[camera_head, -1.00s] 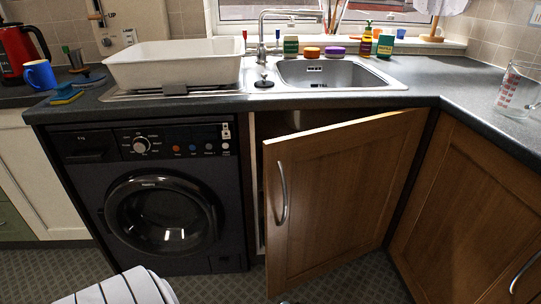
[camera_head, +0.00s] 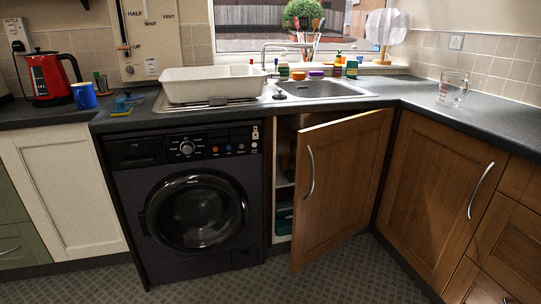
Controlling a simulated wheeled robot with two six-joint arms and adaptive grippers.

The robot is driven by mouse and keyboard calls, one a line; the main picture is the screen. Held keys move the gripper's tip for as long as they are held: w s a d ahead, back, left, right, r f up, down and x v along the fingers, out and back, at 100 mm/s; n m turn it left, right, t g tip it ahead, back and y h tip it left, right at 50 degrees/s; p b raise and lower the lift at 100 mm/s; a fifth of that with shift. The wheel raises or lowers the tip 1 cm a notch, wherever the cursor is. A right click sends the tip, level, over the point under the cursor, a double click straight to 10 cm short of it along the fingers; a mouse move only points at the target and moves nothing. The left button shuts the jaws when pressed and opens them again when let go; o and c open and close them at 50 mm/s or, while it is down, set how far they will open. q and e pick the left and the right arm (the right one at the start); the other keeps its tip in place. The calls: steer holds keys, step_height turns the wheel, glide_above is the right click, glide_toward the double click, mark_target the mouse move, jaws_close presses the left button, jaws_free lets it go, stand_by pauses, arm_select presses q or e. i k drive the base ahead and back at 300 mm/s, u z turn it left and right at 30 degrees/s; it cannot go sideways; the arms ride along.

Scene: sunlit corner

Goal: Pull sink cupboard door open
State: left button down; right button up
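The sink cupboard door (camera_head: 345,187) is brown wood with a curved metal handle (camera_head: 310,173) near its left edge. It stands partly open, hinged on its right side and swung out toward me. A gap at its left shows the cupboard inside (camera_head: 284,188), with a pale shelf and some dark green items low down. The rest of the inside is hidden behind the door. Neither of my grippers is in view.
A black washing machine (camera_head: 196,208) stands left of the cupboard. Another wooden door (camera_head: 437,183) is close on the right. The sink (camera_head: 322,89) and a white basin (camera_head: 213,83) are on the worktop above. Patterned floor in front is clear.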

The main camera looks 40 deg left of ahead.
mark_target(339, 163)
steer(key=u, duration=0.85)
steer(key=i, duration=1.1)
